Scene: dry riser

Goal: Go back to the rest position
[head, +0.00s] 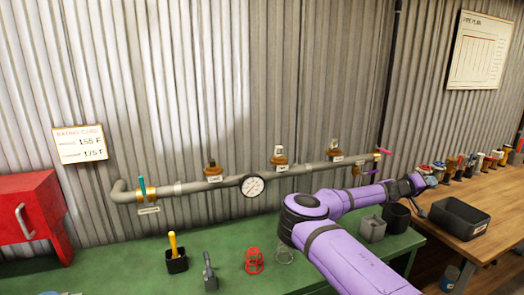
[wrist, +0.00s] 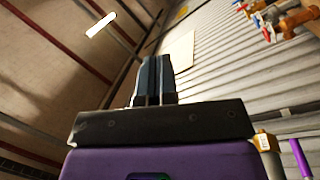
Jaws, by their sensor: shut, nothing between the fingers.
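My purple arm reaches across the right of the head view, over the green bench. My gripper (head: 418,184) is at its far end, near the front of the wooden bench's row of fittings. In the wrist view my gripper's two dark fingers (wrist: 153,75) lie side by side with no gap to speak of, and nothing is between them. They point up toward the wall and ceiling. The arm hides part of the green bench and the lower right of the pipe.
A grey pipe (head: 222,184) with a gauge (head: 252,186) and valves runs along the corrugated wall. A dark bin (head: 458,218) stands on the wooden bench (head: 490,190).

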